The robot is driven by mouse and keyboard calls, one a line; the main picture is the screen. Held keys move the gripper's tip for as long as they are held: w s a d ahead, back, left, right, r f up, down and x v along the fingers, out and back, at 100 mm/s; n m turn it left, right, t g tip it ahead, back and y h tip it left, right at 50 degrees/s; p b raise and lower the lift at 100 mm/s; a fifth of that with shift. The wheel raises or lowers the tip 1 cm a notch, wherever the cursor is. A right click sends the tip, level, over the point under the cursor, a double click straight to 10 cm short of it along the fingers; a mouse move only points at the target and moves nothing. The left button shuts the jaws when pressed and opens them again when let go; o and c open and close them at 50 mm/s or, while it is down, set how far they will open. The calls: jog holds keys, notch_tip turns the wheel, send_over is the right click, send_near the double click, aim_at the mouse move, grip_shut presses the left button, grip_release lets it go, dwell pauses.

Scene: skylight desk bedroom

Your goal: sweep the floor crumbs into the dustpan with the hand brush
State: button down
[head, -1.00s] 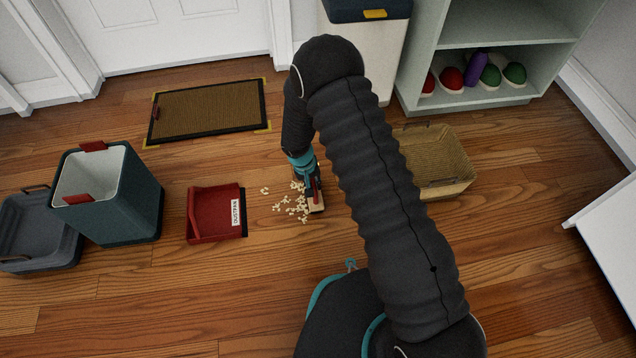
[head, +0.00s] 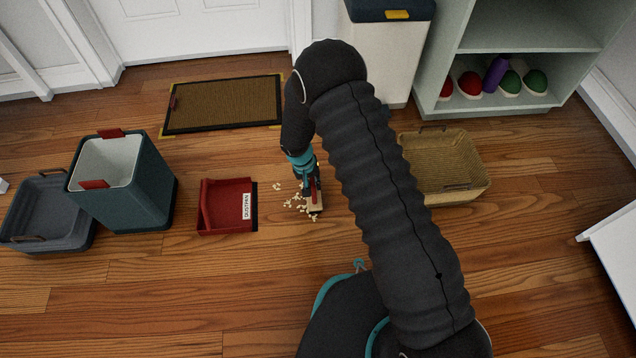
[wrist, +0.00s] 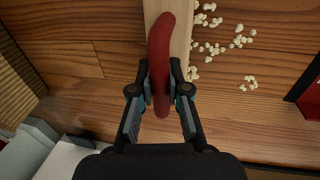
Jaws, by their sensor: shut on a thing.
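My gripper (wrist: 160,105) is shut on the red handle of the hand brush (wrist: 160,55). The brush has a pale wooden block and shows in the head view (head: 316,203) at floor level, just right of the crumbs. The bristles are hidden. The pale crumbs (head: 298,201) lie loosely scattered on the wood floor, and they also show in the wrist view (wrist: 210,42) beside the block. The red dustpan (head: 225,208) lies on the floor left of the crumbs, its dark-edged, labelled side facing them. A strip of bare floor separates crumbs and dustpan.
A teal bin (head: 135,200) and a grey basket (head: 50,225) stand left of the dustpan. A tan basket (head: 470,180) stands right of my arm. A doormat (head: 225,105) lies behind, before the door. The front-left floor is clear.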

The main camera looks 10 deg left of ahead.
jog(key=shift+a, duration=0.1)
jog(key=shift+s+a, duration=0.25)
jog(key=shift+a, duration=0.45)
jog(key=shift+s+a, duration=0.2)
jog(key=shift+a, duration=0.45)
jog(key=shift+a, duration=0.15)
jog(key=shift+s+a, duration=0.2)
jog(key=shift+a, duration=0.45)
jog(key=shift+s+a, duration=0.2)
jog(key=shift+a, duration=0.45)
jog(key=shift+s+a, duration=0.25)
jog(key=shift+a, duration=0.5)
jog(key=shift+s+a, duration=0.2)
jog(key=shift+a, duration=0.5)
jog(key=shift+s+a, duration=0.25)
jog(key=shift+a, duration=0.5)
jog(key=shift+s+a, duration=0.2)
jog(key=shift+a, duration=0.5)
